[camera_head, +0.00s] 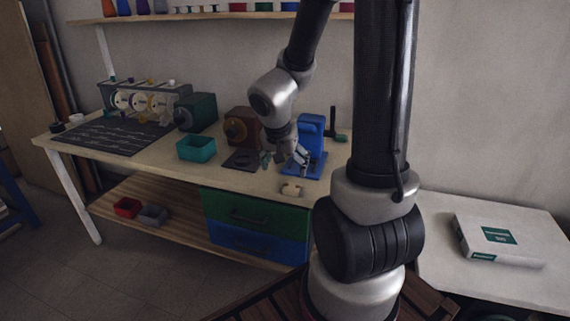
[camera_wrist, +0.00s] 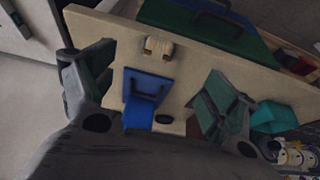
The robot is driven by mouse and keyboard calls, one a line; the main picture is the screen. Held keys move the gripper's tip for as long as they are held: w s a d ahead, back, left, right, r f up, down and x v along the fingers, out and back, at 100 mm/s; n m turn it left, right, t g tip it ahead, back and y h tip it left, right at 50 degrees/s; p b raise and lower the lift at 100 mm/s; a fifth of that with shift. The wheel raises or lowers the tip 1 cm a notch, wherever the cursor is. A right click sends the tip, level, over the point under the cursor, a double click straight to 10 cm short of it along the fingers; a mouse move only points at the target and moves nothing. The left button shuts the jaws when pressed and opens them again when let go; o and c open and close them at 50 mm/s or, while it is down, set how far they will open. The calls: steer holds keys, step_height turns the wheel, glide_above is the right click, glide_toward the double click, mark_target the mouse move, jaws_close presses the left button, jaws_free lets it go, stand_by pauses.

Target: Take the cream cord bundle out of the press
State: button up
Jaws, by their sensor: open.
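The blue press (camera_head: 313,128) stands on the bench, right of the middle. Its blue base and upright also show in the wrist view (camera_wrist: 147,88). A small cream bundle (camera_head: 291,189), seemingly the cord bundle, lies on the bench top near the front edge, in front of the press base and apart from it. In the wrist view the cream bundle (camera_wrist: 159,46) shows just beyond the base, with brownish ends. My gripper (camera_head: 284,158) is open and empty, hanging above the bench by the press. In the wrist view the spread fingers (camera_wrist: 150,88) frame the press.
A dark red machine (camera_head: 243,126) stands left of the press, with a teal bin (camera_head: 196,149) and a green machine (camera_head: 196,112) farther left. Green and blue drawers (camera_head: 248,212) are below. A white box (camera_head: 499,240) lies on the right-hand table.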

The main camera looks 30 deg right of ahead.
steer(key=shift+s+d+f, duration=0.1)
steer(key=shift+d, duration=0.15)
steer(key=c, duration=0.3)
steer(key=n+y, duration=0.5)
steer(key=n, duration=1.3)
glide_toward(292, 186)
steer(key=shift+d+f, duration=0.35)
steer(key=shift+f, duration=0.4)
steer(key=shift+a+x, duration=0.2)
steer(key=shift+x, duration=1.7)
steer(key=shift+a+x, duration=0.15)
steer(key=shift+x, duration=1.75)
